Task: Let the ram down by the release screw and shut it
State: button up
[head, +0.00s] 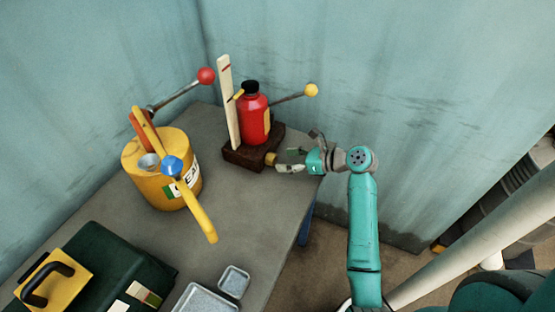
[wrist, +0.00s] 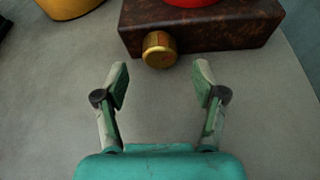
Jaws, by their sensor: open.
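A red bottle jack (head: 254,118) with a black top stands upright on a dark brown base block (head: 240,157) at the back of the table. The brass release screw (head: 271,159) sticks out of the base; in the wrist view the round knob (wrist: 159,49) shows on the block's near side. A lever with a yellow ball (head: 311,90) slants out to the right. My gripper (head: 288,160) is at the table's right edge, close to the screw. In the wrist view my gripper (wrist: 159,80) is open and empty, its fingertips apart and short of the knob.
A pale upright strip (head: 228,103) with a red mark stands beside the jack. A yellow oil can (head: 160,185) with a spout is to the left, with a red-ball lever (head: 206,76) behind it. Metal trays (head: 234,281) and a dark green case (head: 110,262) are in front. Walls stand close behind.

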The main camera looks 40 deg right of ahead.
aim_at(276, 159)
jog(key=shift+x, duration=1.95)
jog(key=shift+c, duration=0.2)
jog(key=c, duration=1.1)
